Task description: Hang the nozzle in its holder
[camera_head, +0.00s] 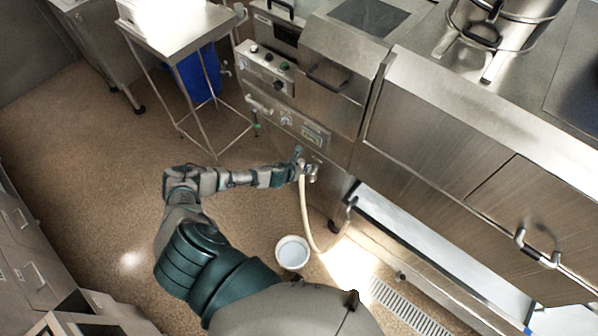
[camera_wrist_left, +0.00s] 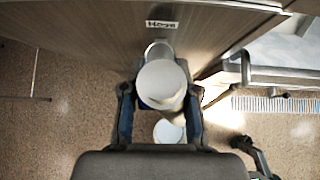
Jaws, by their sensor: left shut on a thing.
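My left gripper (camera_head: 300,168) is at the steel front of the cooking unit (camera_head: 334,180). In the left wrist view my left gripper (camera_wrist_left: 160,92) is shut on the nozzle (camera_wrist_left: 161,78), a pale round-ended cylinder between its fingers. The pale hose (camera_head: 304,215) hangs from the gripper, loops near the floor and rises to a fitting on the unit. A metal ring-like holder (camera_wrist_left: 158,48) shows just beyond the nozzle, under a label reading "Hose" (camera_wrist_left: 162,25). The nozzle partly hides it, so I cannot tell whether they touch.
A white bucket (camera_head: 292,252) stands on the floor below the hose. A steel table (camera_head: 180,35) with a blue container (camera_head: 200,75) under it is at the upper left. A floor drain grate (camera_head: 405,308) is at the lower right. Brown floor to the left is clear.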

